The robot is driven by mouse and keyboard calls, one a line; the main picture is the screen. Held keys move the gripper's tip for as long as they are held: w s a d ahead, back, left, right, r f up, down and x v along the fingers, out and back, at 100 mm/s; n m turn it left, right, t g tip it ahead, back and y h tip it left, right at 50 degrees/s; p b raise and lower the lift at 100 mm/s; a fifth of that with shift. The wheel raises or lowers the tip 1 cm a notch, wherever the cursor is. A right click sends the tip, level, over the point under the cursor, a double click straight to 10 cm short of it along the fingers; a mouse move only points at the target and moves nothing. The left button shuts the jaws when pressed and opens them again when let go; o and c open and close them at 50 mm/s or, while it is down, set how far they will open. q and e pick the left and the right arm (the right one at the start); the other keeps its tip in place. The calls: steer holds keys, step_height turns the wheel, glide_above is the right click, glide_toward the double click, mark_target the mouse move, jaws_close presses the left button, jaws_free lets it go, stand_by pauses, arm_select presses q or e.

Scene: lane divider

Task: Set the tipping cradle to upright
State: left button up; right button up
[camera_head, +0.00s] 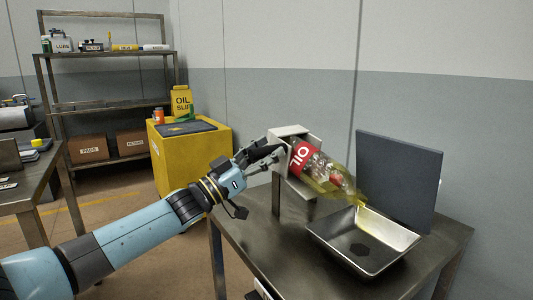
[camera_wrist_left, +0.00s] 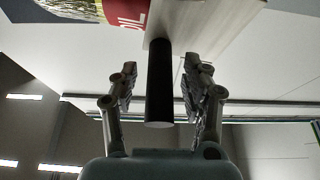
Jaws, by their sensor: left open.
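The tipping cradle (camera_head: 290,132) is a light grey bracket on a post at the table's back left. It holds a clear oil bottle (camera_head: 326,170) with a red label, tilted neck-down to the right over a metal tray (camera_head: 322,240). Yellow oil shows in the bottle's lower part and at its mouth. My left gripper (camera_head: 266,158) is at the cradle's left side. In the left wrist view its open fingers stand on both sides of a dark handle bar (camera_wrist_left: 160,85), with gaps visible. The bar meets a pale cradle plate (camera_wrist_left: 205,22). My right gripper is out of view.
A dark upright panel (camera_head: 400,180) stands behind the tray on the metal table (camera_head: 270,262). A yellow cabinet (camera_head: 200,152) with a yellow oil jug (camera_head: 181,102) stands behind my left arm. A shelf rack (camera_head: 110,103) is at the back left. The table's front left is clear.

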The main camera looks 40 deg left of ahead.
arm_select(q)
jaws_close()
stand_by(0.3)
steer(key=shift+a+n, duration=0.1)
steer(key=shift+n, duration=0.2)
